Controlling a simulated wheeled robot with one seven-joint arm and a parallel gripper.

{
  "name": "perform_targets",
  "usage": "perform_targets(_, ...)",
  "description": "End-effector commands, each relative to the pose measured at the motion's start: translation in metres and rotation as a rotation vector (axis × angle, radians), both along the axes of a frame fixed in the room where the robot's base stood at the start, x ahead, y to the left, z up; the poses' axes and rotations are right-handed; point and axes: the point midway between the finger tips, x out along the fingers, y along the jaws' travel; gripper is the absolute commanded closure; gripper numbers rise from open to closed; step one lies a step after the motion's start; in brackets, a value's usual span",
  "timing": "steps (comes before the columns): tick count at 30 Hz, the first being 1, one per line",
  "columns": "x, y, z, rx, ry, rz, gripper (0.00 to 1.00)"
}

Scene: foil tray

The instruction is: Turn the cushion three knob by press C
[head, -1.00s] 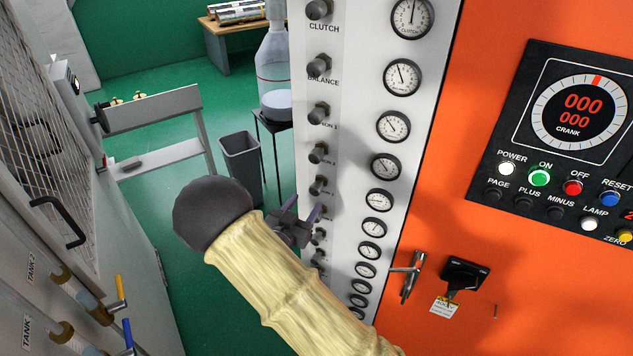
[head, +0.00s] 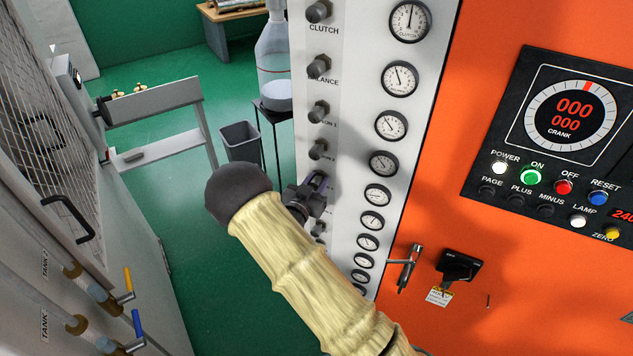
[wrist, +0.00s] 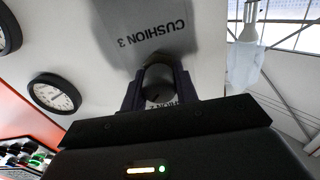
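The cushion three knob (wrist: 158,78) is a dark round knob on the white panel, with the label CUSHION 3 (wrist: 152,34) upside down beside it in the wrist view. My gripper (wrist: 159,90) has one finger on each side of this knob. Whether the fingers touch it is too dark to tell. In the head view my gripper (head: 318,184) is at the panel's knob column, and it hides the knob there. The press panel (head: 350,140) carries a column of knobs with a gauge beside each.
The orange press front (head: 440,200) has a crank display (head: 574,115), lit buttons and a black switch (head: 460,268). A grey bin (head: 240,142) and a stand with a large bottle (head: 275,70) are behind. A mesh-sided cabinet (head: 50,120) stands at left.

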Motion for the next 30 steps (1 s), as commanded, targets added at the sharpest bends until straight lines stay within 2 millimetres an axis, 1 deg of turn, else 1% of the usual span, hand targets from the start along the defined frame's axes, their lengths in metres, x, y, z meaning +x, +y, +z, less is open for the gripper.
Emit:
perform_targets(1, 0.0000, 0.0004, 0.0001, 0.000, 0.000, 0.001, 0.88)
perform_targets(2, 0.0000, 0.0004, 0.0001, 0.000, 0.000, 0.001, 0.93)
perform_targets(14, -0.0002, 0.0003, -0.0026, 0.031, -0.017, 0.001, 0.93)
perform_targets(23, -0.0005, -0.0002, -0.0060, 0.143, -0.083, 0.001, 0.93)
perform_targets(30, -0.0007, -0.0011, -0.0080, 0.281, -0.165, 0.000, 0.93)
